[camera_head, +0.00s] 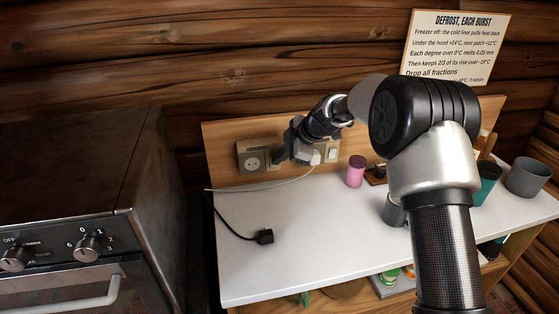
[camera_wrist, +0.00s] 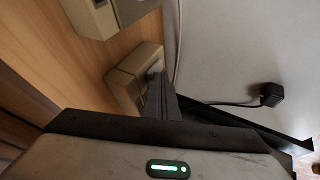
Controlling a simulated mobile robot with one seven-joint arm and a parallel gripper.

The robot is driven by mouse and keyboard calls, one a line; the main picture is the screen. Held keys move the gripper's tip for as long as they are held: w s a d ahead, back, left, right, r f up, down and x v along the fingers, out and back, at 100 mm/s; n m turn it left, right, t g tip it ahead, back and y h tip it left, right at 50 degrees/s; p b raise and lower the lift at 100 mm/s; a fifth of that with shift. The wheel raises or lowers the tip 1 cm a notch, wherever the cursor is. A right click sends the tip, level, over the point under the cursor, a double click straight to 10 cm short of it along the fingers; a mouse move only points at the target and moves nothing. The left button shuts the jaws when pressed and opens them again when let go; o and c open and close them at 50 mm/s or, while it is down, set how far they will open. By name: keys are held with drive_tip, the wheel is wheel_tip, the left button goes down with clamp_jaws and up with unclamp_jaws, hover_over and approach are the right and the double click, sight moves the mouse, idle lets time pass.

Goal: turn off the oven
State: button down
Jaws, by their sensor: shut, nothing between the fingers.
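The oven (camera_head: 112,180) stands at the left in the head view, dark and worn. Its front has a right knob (camera_head: 88,246) with numbers around it and a left knob (camera_head: 13,258) marked OFF. I cannot tell their exact settings. My gripper (camera_head: 283,157) is at the wall behind the white counter, well right of the oven. It is beside a wall socket (camera_head: 253,159) and a switch plate (camera_head: 331,152). In the wrist view its dark fingers (camera_wrist: 156,75) are shut and empty, close to a wall plate (camera_wrist: 128,82); contact is unclear.
A black plug (camera_head: 264,237) lies unplugged on the white counter (camera_head: 300,262). A pale cable (camera_head: 240,189) runs along the counter's back. A pink canister (camera_head: 356,171), a teal cup (camera_head: 487,183) and a grey pot (camera_head: 527,177) stand further right. The front-left counter is clear.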

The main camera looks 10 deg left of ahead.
drive_tip(key=shift+p, duration=0.35)
drive_tip(key=shift+w, duration=0.1)
drive_tip(key=shift+r, duration=0.8)
